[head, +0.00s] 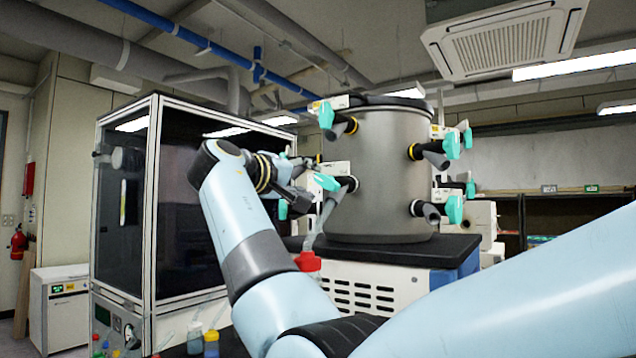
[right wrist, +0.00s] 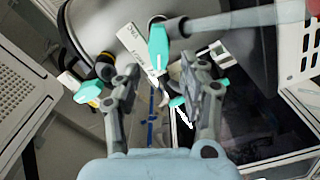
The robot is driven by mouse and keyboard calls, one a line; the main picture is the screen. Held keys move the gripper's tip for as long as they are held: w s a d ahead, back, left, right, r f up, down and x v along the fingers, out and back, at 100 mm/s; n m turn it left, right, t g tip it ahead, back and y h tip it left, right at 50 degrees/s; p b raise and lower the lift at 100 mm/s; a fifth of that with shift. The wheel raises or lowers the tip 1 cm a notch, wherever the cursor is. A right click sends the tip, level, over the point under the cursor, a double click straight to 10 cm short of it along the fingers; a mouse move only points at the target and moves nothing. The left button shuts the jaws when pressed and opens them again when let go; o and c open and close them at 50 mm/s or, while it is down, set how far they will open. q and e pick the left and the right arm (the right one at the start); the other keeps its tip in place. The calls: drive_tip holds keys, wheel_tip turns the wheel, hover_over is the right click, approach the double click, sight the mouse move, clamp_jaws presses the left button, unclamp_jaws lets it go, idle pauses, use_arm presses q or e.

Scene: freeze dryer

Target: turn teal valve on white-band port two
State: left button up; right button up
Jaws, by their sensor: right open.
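The grey drum (head: 385,180) carries several side ports with teal valves. The lower left port has a pale band and a teal valve (head: 326,182); this appears to be the teal valve (right wrist: 158,48) high in the right wrist view, beside a white label card (right wrist: 130,48) whose text I cannot read surely. The upper left port has a yellow band and a teal valve (head: 326,115). My right gripper (head: 290,188) is left of the drum, close to the lower left port. In the wrist view its fingers (right wrist: 160,82) are spread, with the valve ahead of the gap, apparently untouched. My left gripper is out of view.
A glass-walled cabinet (head: 125,200) stands left of the drum. More teal valves (head: 453,208) stick out on the drum's right side. A red cap (head: 307,262) sits below the lower left port. Small bottles (head: 211,343) stand at the bottom left.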

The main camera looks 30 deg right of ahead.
drive_tip(key=v, duration=0.6)
drive_tip(key=shift+a, duration=0.3)
drive_tip(key=shift+s, duration=0.1)
